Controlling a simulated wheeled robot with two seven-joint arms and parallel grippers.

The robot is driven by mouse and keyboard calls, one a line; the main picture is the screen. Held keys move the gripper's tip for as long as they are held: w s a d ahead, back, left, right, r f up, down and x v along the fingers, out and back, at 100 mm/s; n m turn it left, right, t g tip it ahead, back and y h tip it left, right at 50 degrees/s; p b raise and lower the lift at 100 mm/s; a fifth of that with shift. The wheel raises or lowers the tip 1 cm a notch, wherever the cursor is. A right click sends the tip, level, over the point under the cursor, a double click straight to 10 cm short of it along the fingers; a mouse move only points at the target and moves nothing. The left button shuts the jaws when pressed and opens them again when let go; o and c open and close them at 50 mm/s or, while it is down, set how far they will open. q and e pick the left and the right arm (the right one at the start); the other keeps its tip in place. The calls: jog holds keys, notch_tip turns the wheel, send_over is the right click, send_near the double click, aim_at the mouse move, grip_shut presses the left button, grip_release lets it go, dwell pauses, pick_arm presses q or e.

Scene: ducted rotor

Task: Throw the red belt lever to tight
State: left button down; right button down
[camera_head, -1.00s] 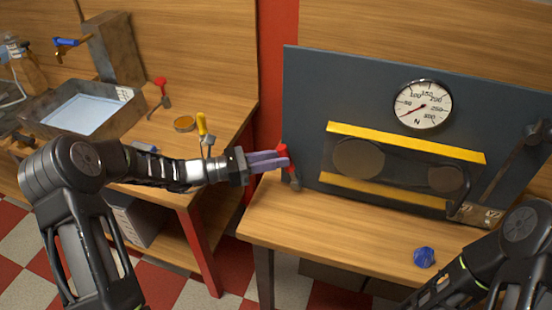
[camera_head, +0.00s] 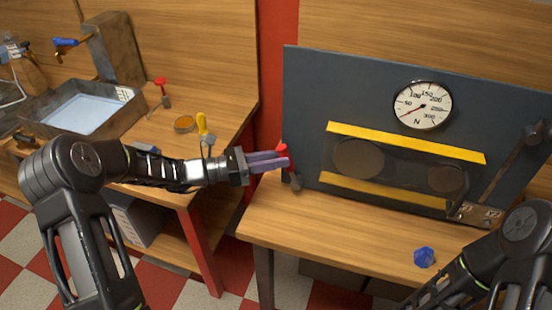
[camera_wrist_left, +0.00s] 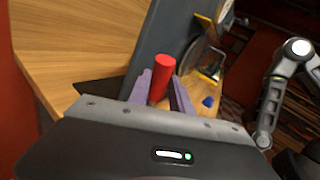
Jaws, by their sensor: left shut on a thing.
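The red belt lever (camera_head: 283,150) stands near upright at the left edge of the dark panel (camera_head: 305,100). Its grey foot is at the tabletop. My left gripper (camera_head: 286,161) is shut on its red handle, with the purple fingers reaching in from the left. In the left wrist view the red handle (camera_wrist_left: 161,78) sits between the two fingers (camera_wrist_left: 160,90).
A dial gauge (camera_head: 422,104) is on the panel, its red needle at the low left. Below it, a belt drive (camera_head: 400,165) sits between yellow guards. A blue knob-like piece (camera_head: 424,257) lies on the wooden table (camera_head: 340,228).

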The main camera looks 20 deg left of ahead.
pick_arm(q)
jog(key=shift+d+r, duration=0.1)
jog(key=shift+d+r+m+y+p, duration=0.55)
jog(key=shift+d+y+p, duration=0.15)
jog(key=shift+p, duration=0.4)
jog(key=d+m+y+p, duration=0.1)
jog(key=d+y, duration=0.1)
jog(key=d+m+g+y+p, duration=0.1)
jog(key=d+y+p, duration=0.1)
jog(key=d+y, duration=0.1)
jog(key=shift+s+d+g, duration=0.2)
jog(key=shift+d+g, duration=0.05)
jog(key=shift+g, duration=0.05)
jog(key=c, duration=1.5)
grip_release()
jog(key=shift+d, duration=0.1)
jog(key=shift+o, duration=0.2)
